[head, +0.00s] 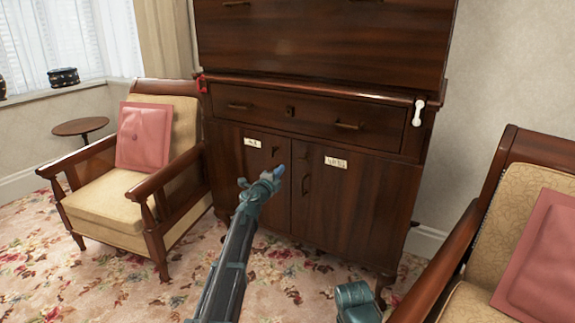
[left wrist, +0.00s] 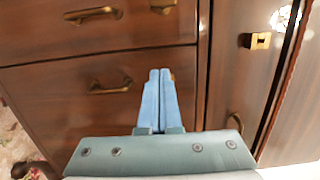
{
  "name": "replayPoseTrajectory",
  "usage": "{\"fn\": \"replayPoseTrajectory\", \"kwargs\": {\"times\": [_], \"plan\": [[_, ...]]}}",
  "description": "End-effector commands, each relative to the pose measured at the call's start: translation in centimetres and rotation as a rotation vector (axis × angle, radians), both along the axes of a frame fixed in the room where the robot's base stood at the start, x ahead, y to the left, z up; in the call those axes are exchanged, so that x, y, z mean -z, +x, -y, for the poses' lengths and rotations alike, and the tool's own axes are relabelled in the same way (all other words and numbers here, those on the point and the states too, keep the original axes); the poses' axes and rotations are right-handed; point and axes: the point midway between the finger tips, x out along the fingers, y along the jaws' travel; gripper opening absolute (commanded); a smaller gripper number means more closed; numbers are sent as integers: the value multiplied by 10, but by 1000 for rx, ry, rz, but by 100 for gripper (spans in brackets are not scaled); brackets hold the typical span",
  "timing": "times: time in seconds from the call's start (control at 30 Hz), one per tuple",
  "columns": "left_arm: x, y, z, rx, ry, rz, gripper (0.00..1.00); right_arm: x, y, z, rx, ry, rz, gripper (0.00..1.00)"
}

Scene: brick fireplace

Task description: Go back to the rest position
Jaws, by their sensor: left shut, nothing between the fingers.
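My left gripper (head: 277,172) is stretched out in front of the dark wooden cabinet (head: 365,205), near the gap between its two lower doors. In the left wrist view its two blue fingers (left wrist: 158,98) are together with nothing between them. Behind them are brown wood panels with brass handles (left wrist: 110,87). I cannot tell whether the fingertips touch the wood.
A wooden armchair (head: 95,205) with a pink cushion (head: 143,137) stands left of the cabinet. Another armchair (head: 465,235) is close at the right. A small round table (head: 80,127) is by the window. Flowered carpet (head: 130,285) lies open in front.

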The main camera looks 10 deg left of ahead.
Motion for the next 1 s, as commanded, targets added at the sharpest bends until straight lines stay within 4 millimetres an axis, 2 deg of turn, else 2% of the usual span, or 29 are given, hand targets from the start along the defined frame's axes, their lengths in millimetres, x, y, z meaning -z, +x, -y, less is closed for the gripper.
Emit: {"fn": "replayPoseTrajectory", "kwargs": {"times": [0.03,0.1,0.2,0.43,0.57,0.67,0.87,1.0], "plan": [[0,-16,-3,-1,0,0,0,0,0,0,0,0,0,0],[0,-26,-7,-2,1,0,0,0,0,0,0,0,0,0],[0,-35,-10,0,1,0,0,0,0,0,0,0,0,0],[-2,-39,-10,-19,-19,3,0,0,0,0,0,0,0,0],[-7,-51,-5,-107,-108,9,0,-2,0,0,0,0,0,0],[-7,-67,-4,-219,-222,-5,0,-4,0,0,0,0,0,0],[18,-110,1,-449,-452,-104,0,-8,0,0,1,-1,0,0],[51,-151,11,-603,-593,-229,0,-10,0,0,1,-1,0,0]]}}
